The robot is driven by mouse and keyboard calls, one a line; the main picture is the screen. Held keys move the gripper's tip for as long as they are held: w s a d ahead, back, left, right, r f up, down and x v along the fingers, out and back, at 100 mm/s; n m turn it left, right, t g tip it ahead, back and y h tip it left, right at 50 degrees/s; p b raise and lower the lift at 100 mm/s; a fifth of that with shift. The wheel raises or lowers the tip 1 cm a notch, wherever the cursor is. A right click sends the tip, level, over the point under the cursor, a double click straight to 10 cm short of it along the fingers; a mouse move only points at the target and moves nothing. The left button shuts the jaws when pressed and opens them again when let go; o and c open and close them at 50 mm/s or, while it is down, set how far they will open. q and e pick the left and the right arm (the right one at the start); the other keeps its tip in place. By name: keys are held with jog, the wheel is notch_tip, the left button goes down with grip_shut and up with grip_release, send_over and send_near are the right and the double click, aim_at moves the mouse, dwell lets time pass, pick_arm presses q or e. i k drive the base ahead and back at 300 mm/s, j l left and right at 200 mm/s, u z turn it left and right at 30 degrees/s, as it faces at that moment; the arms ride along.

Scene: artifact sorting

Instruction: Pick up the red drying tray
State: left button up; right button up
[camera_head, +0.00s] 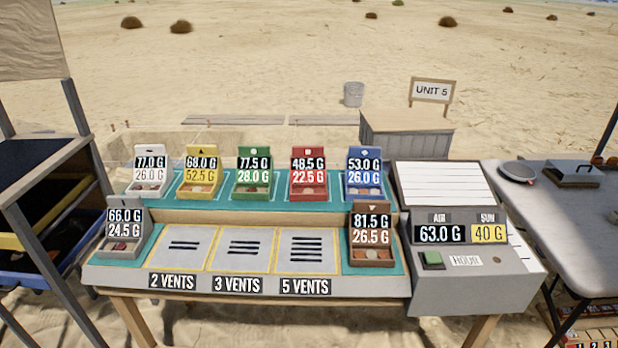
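The red drying tray (308,191) stands on the raised back row of the table, between a green tray (254,191) on its left and a blue tray (364,191) on its right. Its upright back panel reads 48.5 G over 22.5 G. A few small pieces lie in its shallow front, too small to tell what they are. Neither of my grippers shows in the head view.
White (147,187) and yellow trays (199,190) share the back row. Grey (122,245) and brown trays (372,256) stand in front. Between them are empty vent pads (245,249). A console (470,292) with a green button adjoins right. A shelf stands left, another table right.

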aim_at(308, 167)
jog(key=i+j+z, duration=0.2)
jog(key=z, duration=0.15)
jog(key=i+j+z, duration=0.45)
jog(key=j+z, duration=0.25)
jog(key=i+l, duration=0.05)
jog(key=l, duration=0.05)
